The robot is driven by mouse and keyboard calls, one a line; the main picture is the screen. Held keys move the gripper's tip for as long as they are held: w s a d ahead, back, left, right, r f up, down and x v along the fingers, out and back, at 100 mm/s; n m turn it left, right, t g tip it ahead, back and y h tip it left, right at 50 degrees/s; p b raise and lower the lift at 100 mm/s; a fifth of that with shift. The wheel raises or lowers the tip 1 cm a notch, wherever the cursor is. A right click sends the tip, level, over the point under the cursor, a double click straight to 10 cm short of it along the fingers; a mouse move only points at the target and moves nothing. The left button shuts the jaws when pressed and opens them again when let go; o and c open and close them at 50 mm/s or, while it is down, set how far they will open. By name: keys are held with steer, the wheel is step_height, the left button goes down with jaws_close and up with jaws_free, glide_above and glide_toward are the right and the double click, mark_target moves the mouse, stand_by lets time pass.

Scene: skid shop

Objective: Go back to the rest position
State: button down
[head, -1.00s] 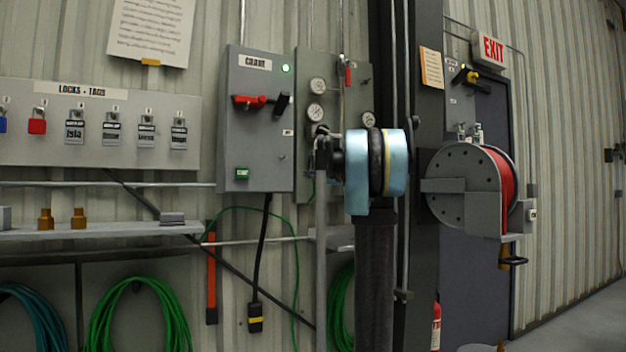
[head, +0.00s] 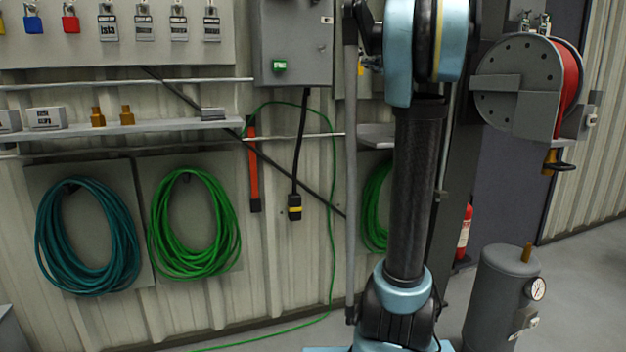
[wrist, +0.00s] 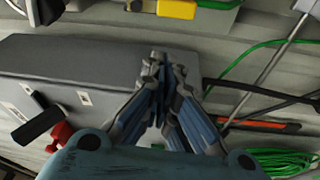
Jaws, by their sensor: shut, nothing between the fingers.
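My gripper (wrist: 164,62) shows in the wrist view with its two fingers together at the tips, shut and empty. It lies in front of the grey control box (wrist: 75,65), which has a red handle (wrist: 58,135) and a black handle (wrist: 38,125) at the left. In the head view my arm stands upright right of centre, its upper part cut off by the top edge. I cannot make out the gripper there.
The grey control box (head: 290,45) is on the wall behind my arm. A shelf (head: 150,127), a teal hose (head: 88,235) and a green hose (head: 195,222) are at left. A hose reel (head: 515,85), fire extinguisher (head: 465,230) and grey tank (head: 497,295) are at right.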

steer(key=s+d+f+m+g+h, duration=0.2)
steer(key=s+d+f+m+h, duration=0.2)
steer(key=s+f+m+h, duration=0.7)
steer(key=s+d+f+m+g+h, duration=0.1)
steer(key=s+d+f+m+h, duration=0.55)
steer(key=f, duration=0.85)
steer(key=s+a+f+m+g+y, duration=0.1)
steer(key=s+a+f, duration=0.4)
steer(key=s+f, duration=0.5)
steer(key=s+a+f+m+g+y, duration=0.2)
steer(key=s+a+f+g+y, duration=0.2)
steer(key=s+f, duration=0.5)
steer(key=s+a+f+m+g+y, duration=0.2)
steer(key=s+a+f+g, duration=0.4)
steer(key=s+f, duration=0.4)
step_height(320, 180, down, 2)
steer(key=shift+s+a+f, duration=0.1)
steer(key=shift+s+a, duration=0.25)
steer(key=shift+a, duration=0.15)
steer(key=shift+y, duration=0.25)
